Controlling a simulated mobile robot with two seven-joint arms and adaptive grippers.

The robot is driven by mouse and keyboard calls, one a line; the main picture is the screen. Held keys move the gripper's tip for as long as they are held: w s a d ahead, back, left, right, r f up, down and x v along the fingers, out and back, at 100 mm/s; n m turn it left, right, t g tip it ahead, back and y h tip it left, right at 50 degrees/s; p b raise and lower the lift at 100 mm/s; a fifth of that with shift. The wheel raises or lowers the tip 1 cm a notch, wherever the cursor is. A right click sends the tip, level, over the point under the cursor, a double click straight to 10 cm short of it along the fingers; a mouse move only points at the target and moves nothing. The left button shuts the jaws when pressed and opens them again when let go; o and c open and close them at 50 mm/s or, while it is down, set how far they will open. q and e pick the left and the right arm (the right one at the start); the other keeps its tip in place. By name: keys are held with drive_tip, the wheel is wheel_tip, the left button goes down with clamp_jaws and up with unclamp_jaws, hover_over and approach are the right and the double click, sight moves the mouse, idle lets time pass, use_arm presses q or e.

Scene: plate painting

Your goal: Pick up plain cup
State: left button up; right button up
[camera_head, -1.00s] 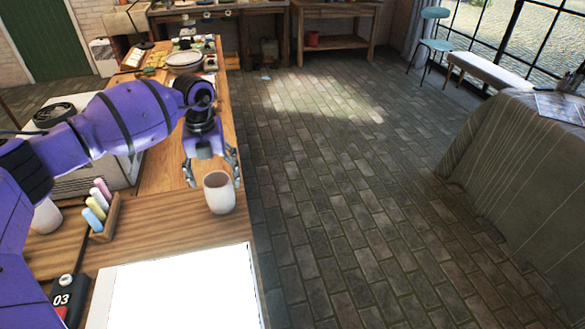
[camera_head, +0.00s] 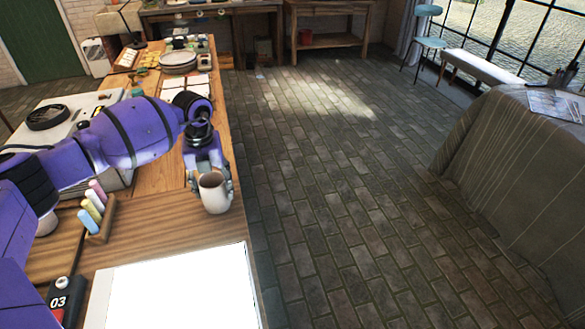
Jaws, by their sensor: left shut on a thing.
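The plain cup (camera_head: 215,196) is off-white with a darker inside. It stands upright at the right edge of the wooden table, beyond the white sheet. My left gripper (camera_head: 211,188) reaches over the table from the left and is shut on the cup from its far side. The fingertips are partly hidden by the cup. I cannot tell whether the cup's base touches the table. My right gripper is not in view.
A wooden holder with colored sticks (camera_head: 95,209) stands left of the cup. A white sheet (camera_head: 176,289) lies in front. A black box marked 03 (camera_head: 62,298) is at front left. Stacked plates (camera_head: 178,62) stand farther back. Right of the table is open brick floor.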

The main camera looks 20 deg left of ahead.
use_arm(q)
drive_tip(key=shift+r, duration=0.55)
drive_tip(key=r, duration=0.2)
drive_tip(key=shift+s+a+r, duration=0.15)
drive_tip(key=shift+s+r, duration=0.05)
drive_tip(key=shift+r, duration=0.1)
drive_tip(key=s+r, duration=0.9)
drive_tip(key=s, duration=0.4)
drive_tip(key=shift+s+a+r, duration=0.2)
drive_tip(key=shift+s+a, duration=0.05)
drive_tip(key=shift+a, duration=0.15)
